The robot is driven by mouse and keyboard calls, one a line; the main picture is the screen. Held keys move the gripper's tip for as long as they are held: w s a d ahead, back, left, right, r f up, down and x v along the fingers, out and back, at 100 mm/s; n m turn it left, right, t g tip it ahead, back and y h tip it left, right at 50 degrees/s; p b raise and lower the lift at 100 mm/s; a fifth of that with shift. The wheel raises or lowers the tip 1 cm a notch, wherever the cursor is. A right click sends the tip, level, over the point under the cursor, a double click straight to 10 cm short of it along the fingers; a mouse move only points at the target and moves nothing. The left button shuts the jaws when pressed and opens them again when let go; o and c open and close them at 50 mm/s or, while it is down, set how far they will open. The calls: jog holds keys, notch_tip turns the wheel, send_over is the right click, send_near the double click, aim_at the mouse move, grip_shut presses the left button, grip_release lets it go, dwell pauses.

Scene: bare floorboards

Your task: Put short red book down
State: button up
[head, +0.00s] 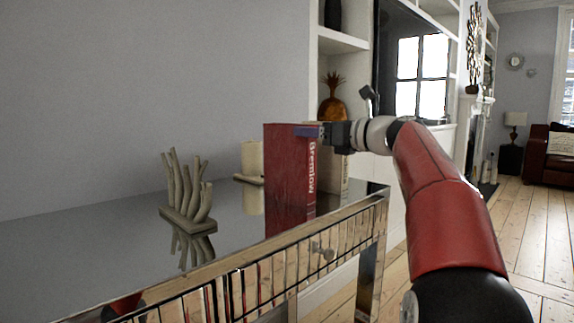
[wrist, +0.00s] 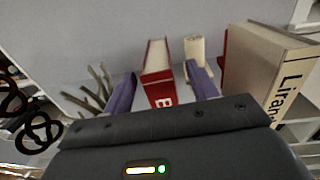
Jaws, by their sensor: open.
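The short red book (head: 288,160), with "Bremlow" on its spine, stands upright on the glossy, mirrored table (head: 100,240) near its right end. Its lower part blends with its reflection, so its bottom edge is hard to make out. My gripper (head: 308,131) is at the top of the book, reaching in from the right. In the wrist view the red book (wrist: 157,68) stands between the two purple fingers of my gripper (wrist: 163,88), which are open with gaps beside the book.
A cream book (head: 333,172) stands just behind and right of the red one; it also shows in the wrist view (wrist: 262,72). A cream candle-like object (head: 252,158) is behind. A finger-shaped sculpture (head: 187,192) stands left. The table's left part is clear.

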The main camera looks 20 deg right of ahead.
jog(key=x, duration=0.5)
jog(key=shift+a, duration=0.15)
grip_shut()
jog(key=shift+s+r, duration=0.1)
jog(key=shift+r, duration=0.05)
